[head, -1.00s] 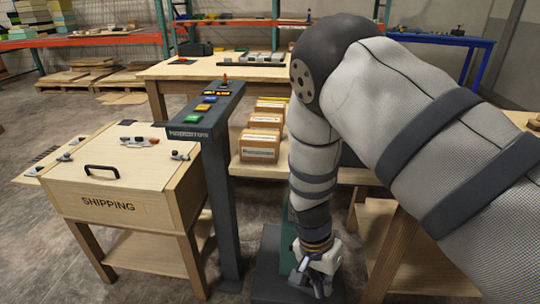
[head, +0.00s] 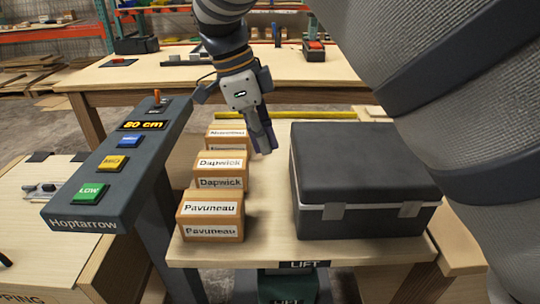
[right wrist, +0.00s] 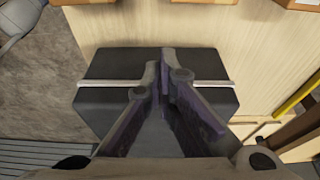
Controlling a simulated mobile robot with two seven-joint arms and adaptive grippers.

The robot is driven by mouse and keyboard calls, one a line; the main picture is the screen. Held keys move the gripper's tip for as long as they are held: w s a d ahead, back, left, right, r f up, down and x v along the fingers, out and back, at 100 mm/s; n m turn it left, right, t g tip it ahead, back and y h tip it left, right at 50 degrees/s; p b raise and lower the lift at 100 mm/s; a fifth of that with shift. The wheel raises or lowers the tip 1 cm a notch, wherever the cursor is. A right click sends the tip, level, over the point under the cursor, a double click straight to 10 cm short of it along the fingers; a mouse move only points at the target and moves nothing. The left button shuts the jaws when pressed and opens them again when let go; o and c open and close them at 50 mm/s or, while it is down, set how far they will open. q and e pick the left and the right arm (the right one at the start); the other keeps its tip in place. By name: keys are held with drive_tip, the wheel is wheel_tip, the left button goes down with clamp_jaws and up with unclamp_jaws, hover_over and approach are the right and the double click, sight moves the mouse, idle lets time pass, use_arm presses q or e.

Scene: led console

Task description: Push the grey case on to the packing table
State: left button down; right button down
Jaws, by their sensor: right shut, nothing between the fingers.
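The dark grey case (head: 362,180), closed with two pale latches, lies flat on the wooden lift top (head: 262,240), right of the cartons. Its right end is partly hidden by my right arm. My right gripper (head: 264,145) is shut and empty, pointing down, left of the case's far left corner and apart from it in the head view. In the right wrist view the closed fingers (right wrist: 161,70) overlap the case (right wrist: 120,68). A long wooden table (head: 190,75) stands behind; I cannot tell whether it is the packing table. My left gripper is not in view.
Several labelled cartons (head: 211,215) stand in a row along the left of the lift top. A button console (head: 125,160) reading 80 cm stands left of them. A yellow bar (head: 313,115) lies behind the case. A light wooden stand (head: 35,225) is at lower left.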

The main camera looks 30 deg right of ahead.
drive_tip(key=x, duration=0.8)
drive_tip(key=shift+s+f, duration=0.35)
drive_tip(key=shift+s, duration=0.1)
drive_tip(key=shift+f, duration=0.45)
drive_tip(key=shift+d, duration=0.15)
